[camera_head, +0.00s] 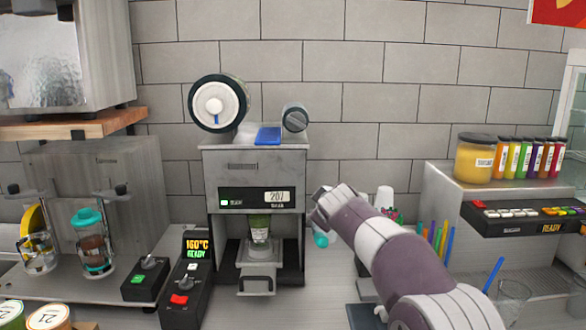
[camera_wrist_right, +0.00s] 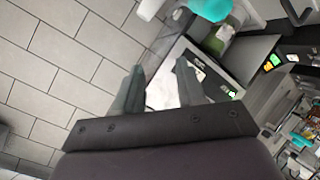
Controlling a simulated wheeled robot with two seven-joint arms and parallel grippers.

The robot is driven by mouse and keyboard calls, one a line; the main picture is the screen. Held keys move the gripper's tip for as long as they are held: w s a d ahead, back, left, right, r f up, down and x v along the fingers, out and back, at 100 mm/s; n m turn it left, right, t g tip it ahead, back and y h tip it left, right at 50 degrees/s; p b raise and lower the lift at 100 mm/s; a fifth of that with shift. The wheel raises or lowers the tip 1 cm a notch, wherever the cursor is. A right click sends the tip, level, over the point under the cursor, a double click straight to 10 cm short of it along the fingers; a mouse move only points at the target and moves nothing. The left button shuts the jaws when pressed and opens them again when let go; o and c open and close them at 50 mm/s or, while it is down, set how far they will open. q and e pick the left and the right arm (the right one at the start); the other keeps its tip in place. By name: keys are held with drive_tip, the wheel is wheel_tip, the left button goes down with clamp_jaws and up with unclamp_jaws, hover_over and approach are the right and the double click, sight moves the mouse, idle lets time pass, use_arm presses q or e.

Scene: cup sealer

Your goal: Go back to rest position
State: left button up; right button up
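The cup sealer (camera_head: 254,185) stands on the counter against the tiled wall, with a blue piece and rollers on top. A cup with green contents (camera_head: 260,232) sits upright in its holder tray (camera_head: 257,281). My right arm comes in from the lower right, and its gripper end (camera_head: 322,212) is right of the sealer, apart from the cup. In the right wrist view my right gripper (camera_wrist_right: 160,82) has its two fingers apart with nothing held between them. The sealer's side and a teal item (camera_wrist_right: 211,8) show beyond them. My left gripper is in neither view.
A control box reading 160°C READY (camera_head: 187,279) stands left of the sealer. A shelf with jars (camera_head: 475,157) and a keypad (camera_head: 530,217) stands at the right. Colored straws (camera_head: 440,238) and an empty clear glass (camera_head: 508,300) stand beside my right arm.

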drive_tip(key=s+d+f+m+g, duration=0.3)
drive_tip(key=s+d+f+g, duration=0.1)
drive_tip(key=s+f, duration=0.55)
drive_tip(key=s+d+f+m+g, duration=0.2)
drive_tip(key=s+d+f+g, duration=0.1)
drive_tip(key=s+f, duration=0.65)
drive_tip(key=s+d+f+m+g, duration=0.1)
drive_tip(key=s+f, duration=0.3)
drive_tip(key=s, duration=0.6)
drive_tip(key=s+d+f+m+g, duration=0.1)
drive_tip(key=s+f+m+g, duration=0.2)
drive_tip(key=s, duration=0.8)
drive_tip(key=shift+s+f+g, duration=0.3)
drive_tip(key=shift+f, duration=0.6)
